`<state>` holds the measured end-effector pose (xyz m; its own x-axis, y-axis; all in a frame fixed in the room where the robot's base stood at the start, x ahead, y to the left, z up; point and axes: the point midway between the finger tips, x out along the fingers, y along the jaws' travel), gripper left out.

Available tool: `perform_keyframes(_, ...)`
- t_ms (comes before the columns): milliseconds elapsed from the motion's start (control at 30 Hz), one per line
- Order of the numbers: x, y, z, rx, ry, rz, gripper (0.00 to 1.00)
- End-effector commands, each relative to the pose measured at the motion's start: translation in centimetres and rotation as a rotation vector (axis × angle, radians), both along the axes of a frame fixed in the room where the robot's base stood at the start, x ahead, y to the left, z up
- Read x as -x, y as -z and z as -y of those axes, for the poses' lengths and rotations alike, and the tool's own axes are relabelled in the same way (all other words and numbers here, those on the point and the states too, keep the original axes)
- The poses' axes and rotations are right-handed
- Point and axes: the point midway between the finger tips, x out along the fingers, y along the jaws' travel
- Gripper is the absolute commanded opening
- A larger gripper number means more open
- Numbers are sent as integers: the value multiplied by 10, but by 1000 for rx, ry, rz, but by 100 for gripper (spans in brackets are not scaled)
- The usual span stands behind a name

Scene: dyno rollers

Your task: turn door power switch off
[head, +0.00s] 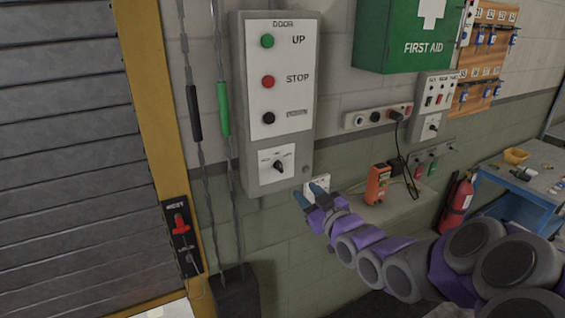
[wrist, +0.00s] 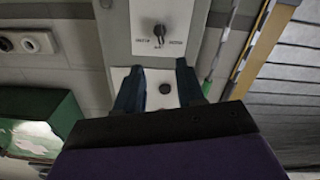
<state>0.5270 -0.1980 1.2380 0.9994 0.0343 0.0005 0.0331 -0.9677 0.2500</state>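The grey door control box (head: 308,90) hangs on the wall, marked DOOR. Its lower white plate holds a black rotary knob (head: 279,166), which also shows upside down at the top of the wrist view (wrist: 159,30). The small labels around the knob are too blurred to read, so I cannot tell which setting it points to. My gripper (head: 309,193) is open and empty, just below and right of the knob in the head view. In the wrist view my fingers (wrist: 155,75) stand apart, with a black button (wrist: 165,88) visible between them. They do not hold the knob.
Green UP (head: 267,41), red STOP (head: 268,82) and black (head: 268,118) buttons sit above the knob. Chains with black and green grips hang left of the box. A red-handled switch (head: 180,225) is on the yellow door frame. An orange device (head: 377,184) sits on a shelf at right.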

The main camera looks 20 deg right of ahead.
Motion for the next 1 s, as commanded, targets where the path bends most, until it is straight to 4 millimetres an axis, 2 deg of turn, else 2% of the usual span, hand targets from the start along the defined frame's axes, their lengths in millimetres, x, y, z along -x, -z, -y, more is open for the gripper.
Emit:
perform_keyframes(400,-30,-3,-2,-3,-1,-5,38)
perform_keyframes(1000,-121,-2,-6,-1,-2,-3,38)
